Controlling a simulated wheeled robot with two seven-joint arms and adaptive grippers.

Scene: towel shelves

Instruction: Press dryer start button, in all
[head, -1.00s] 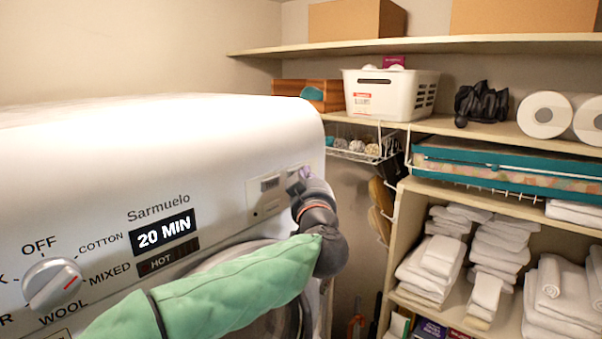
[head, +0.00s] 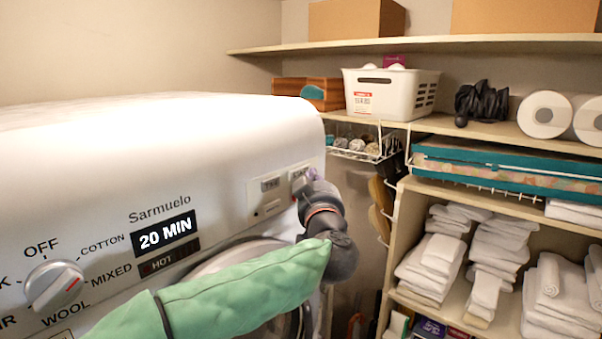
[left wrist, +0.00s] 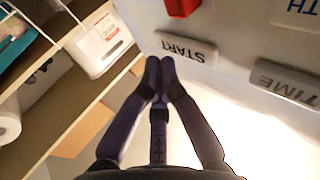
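The white dryer (head: 150,130) fills the left of the head view. Its start button (head: 298,178) is a grey raised bar at the panel's upper right, partly hidden by my left gripper (head: 306,188). In the left wrist view the start button (left wrist: 187,49), marked START, shows upside down. My left gripper (left wrist: 160,68) has its two fingertips together with nothing between them. The tips appear beside the start button, near its end; I cannot tell whether they touch it. My right gripper is in neither view.
A time button (left wrist: 285,84) sits beside the start button. The dryer's display (head: 165,233) reads 20 MIN, with a dial (head: 53,285) to its left. Shelves at right hold a white basket (head: 390,92) and folded towels (head: 432,265). A narrow gap separates dryer and shelves.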

